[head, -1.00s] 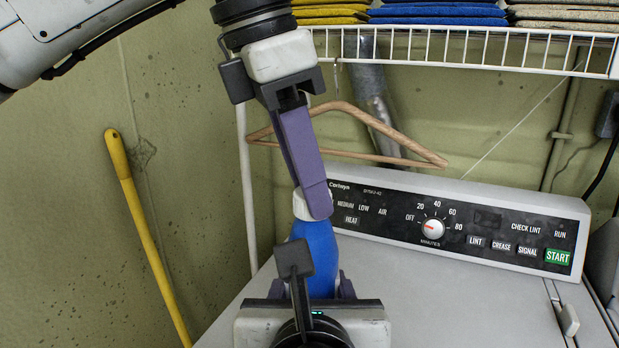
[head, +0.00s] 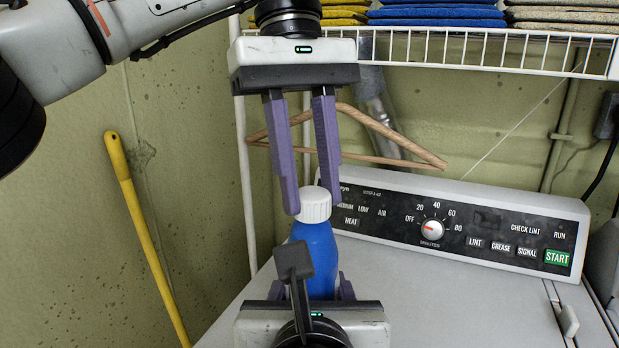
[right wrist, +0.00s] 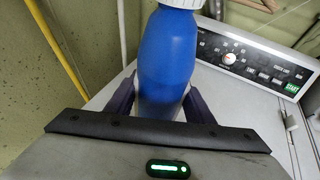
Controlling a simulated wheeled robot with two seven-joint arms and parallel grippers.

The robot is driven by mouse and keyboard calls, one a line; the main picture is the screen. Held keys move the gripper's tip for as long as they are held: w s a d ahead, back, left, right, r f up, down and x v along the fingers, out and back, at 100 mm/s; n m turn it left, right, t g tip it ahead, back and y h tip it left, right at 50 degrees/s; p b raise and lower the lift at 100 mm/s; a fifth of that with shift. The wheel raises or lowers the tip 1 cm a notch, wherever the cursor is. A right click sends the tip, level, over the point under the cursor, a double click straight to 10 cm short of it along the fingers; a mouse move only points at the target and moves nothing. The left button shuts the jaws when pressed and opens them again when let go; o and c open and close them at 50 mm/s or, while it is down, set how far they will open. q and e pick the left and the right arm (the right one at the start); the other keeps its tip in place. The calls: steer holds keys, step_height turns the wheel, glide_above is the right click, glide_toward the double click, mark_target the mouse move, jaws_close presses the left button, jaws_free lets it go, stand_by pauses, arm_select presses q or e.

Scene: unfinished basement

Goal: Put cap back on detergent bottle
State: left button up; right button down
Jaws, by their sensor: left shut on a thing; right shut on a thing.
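The blue detergent bottle (head: 319,250) stands upright above the dryer top. It also shows in the right wrist view (right wrist: 166,62). The white ribbed cap (head: 315,204) sits at the top of its neck; its lower edge also shows in the right wrist view (right wrist: 183,4). My left gripper (head: 312,205) comes down from above with its purple fingers on either side of the cap, shut on it. My right gripper (right wrist: 160,103) is shut on the bottle's lower part from the near side. I cannot tell how tightly the cap is seated.
The dryer's control panel (head: 460,228) rises behind and to the right of the bottle. A wooden hanger (head: 375,118) hangs from the wire shelf (head: 480,50), behind the left gripper. A yellow handle (head: 143,230) leans on the left wall. The dryer top (head: 470,300) at right is clear.

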arm_select(q)
steer(key=o, duration=1)
steer(key=shift+w, duration=0.1)
steer(key=shift+c, duration=0.2)
